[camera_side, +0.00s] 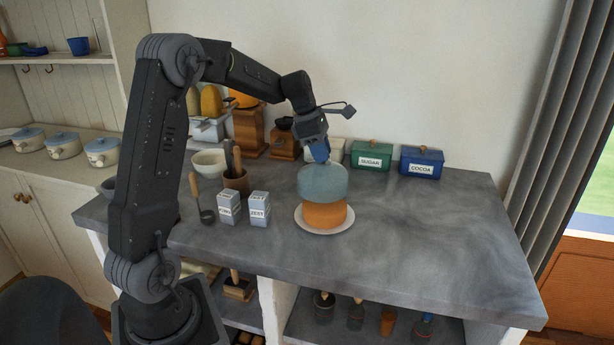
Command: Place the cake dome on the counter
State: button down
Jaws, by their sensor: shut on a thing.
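The cake dome (322,184) is a translucent blue-grey cover. It sits over the upper part of an orange cake (325,215), whose lower part shows below the dome's rim. The cake stands on a white plate (303,226) on the grey counter (420,230). My gripper (321,158) is above the dome, pointing down, and is shut on the top of the dome. The dome's knob is hidden by the fingers. I cannot tell whether the dome touches the cake.
Two small boxes (229,207) and a ladle (207,213) stand left of the plate. A green sugar tin (371,156) and a blue cocoa tin (421,163) stand at the back by the wall. The counter's right side is clear.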

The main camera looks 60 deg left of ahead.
jog(key=w+a+r+n+y, duration=0.1)
jog(key=a+r+n, duration=0.1)
jog(key=a, duration=0.6)
jog(key=w+a+r+n, duration=0.1)
jog(key=a+n, duration=0.1)
jog(key=a, duration=0.5)
notch_tip(320, 180, down, 10)
jog(key=a, duration=0.1)
jog(key=shift+s+r+t, duration=0.2)
jog(key=shift+s+t, duration=0.1)
jog(key=shift+t, duration=0.1)
jog(key=shift+f, duration=0.1)
jog(key=c, duration=1)
grip_release()
